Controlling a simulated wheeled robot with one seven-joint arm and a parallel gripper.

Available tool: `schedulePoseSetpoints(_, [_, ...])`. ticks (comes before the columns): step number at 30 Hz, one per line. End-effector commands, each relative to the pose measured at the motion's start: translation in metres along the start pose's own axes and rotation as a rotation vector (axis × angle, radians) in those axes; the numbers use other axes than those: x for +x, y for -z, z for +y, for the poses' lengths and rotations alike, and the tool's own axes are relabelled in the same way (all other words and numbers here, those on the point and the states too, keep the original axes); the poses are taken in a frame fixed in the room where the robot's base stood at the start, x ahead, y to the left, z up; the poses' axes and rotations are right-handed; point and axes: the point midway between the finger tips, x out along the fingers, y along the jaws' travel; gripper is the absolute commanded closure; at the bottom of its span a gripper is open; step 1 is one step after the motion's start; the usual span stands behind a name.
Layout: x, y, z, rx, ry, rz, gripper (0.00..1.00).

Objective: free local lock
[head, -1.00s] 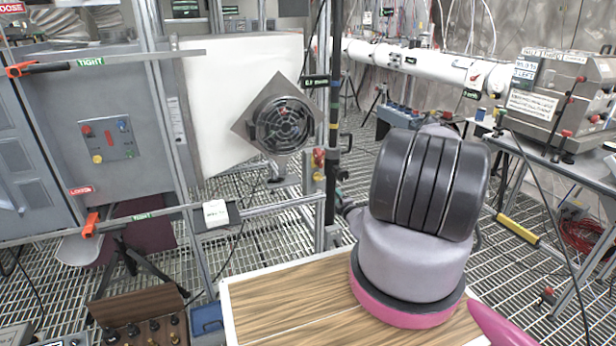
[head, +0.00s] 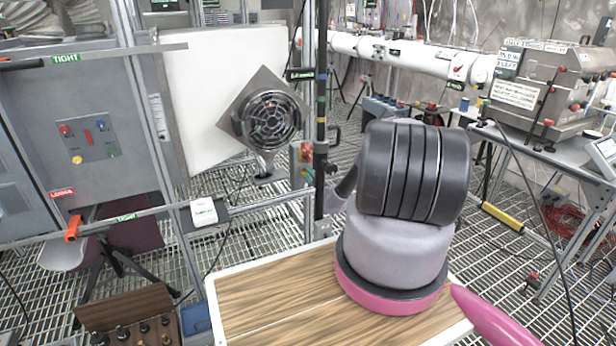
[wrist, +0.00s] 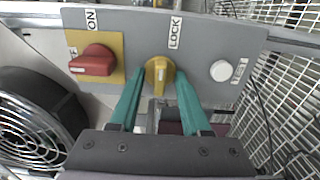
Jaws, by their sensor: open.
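The yellow lock knob (wrist: 160,76) sits under a LOCK label on a grey panel (wrist: 205,45) in the wrist view. My gripper (wrist: 163,84) is open, with one teal finger on each side of the knob. I cannot tell whether the fingers touch it. In the head view the panel (head: 301,160) is small, beside the dark post, and my fingers cannot be made out clearly there.
A red switch (wrist: 92,61) marked ON is left of the knob, and a white button (wrist: 221,70) is right. A round fan grille (head: 269,121) lies left of the panel. A dark upright post (head: 321,110) stands beside the panel. A wire mesh (wrist: 283,95) is at right.

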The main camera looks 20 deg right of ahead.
Motion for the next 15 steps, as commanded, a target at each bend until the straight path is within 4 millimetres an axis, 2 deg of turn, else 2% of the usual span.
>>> schedulePoseSetpoints(6, [0.0005,0.0003,0.0,0.0,0.0,0.0,0.53])
schedulePoseSetpoints(7, [0.0005,0.0003,0.0,0.0,0.0,0.001,0.56])
schedulePoseSetpoints(10, [0.0005,0.0003,0.0001,0.0,0.0,0.001,0.95])
schedulePoseSetpoints(11, [0.0005,0.0002,0.0001,0.0,0.0,0.001,1.0])
schedulePoseSetpoints(15, [0.0004,0.0002,0.0001,0.0,0.0,0.001,1.0])
